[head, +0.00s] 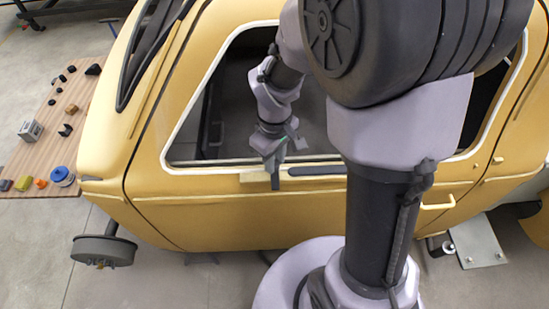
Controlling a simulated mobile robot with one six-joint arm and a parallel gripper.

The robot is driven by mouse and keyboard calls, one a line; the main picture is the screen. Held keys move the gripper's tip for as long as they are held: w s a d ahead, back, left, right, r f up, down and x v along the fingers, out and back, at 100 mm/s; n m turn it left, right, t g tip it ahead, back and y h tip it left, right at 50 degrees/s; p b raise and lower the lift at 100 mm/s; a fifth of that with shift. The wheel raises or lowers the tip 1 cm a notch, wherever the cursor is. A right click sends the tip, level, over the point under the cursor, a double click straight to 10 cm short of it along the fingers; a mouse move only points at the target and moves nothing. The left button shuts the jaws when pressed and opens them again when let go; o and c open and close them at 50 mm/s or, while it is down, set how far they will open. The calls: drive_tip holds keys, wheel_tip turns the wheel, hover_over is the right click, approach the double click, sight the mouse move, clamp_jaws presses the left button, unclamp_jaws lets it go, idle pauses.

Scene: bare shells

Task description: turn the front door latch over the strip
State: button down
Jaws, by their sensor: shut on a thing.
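The yellow shell's door has a large window opening with a white edge. My gripper (274,172) is at the lower edge of this opening, pointing down. It is shut on what looks like the front door latch, a small dark upright piece (275,184) at the fingertips. The fingers and the piece are too small to separate clearly. A dark flat strip (318,170) runs along the sill just right of the gripper. A pale yellow block (253,178) lies along the sill just left of it. I cannot tell whether the latch overlaps the strip.
The yellow shell (215,215) fills the middle. My arm hides part of its right side. A wooden board (45,150) with several small parts and a blue round container (62,177) lies at the left. A grey plate (478,241) is at the lower right.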

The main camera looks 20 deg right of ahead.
drive_tip(key=shift+n, duration=0.4)
drive_tip(key=n, duration=0.4)
drive_tip(key=shift+p, duration=0.3)
drive_tip(key=n, duration=0.4)
drive_tip(key=shift+r+p, duration=0.1)
drive_tip(key=shift+p, duration=0.25)
drive_tip(key=n+p, duration=0.1)
drive_tip(key=n, duration=0.4)
drive_tip(key=shift+n+p, duration=0.45)
drive_tip(key=shift+n, duration=1.85)
drive_tip(key=c, duration=1.2)
unclamp_jaws()
drive_tip(key=shift+o, duration=0.2)
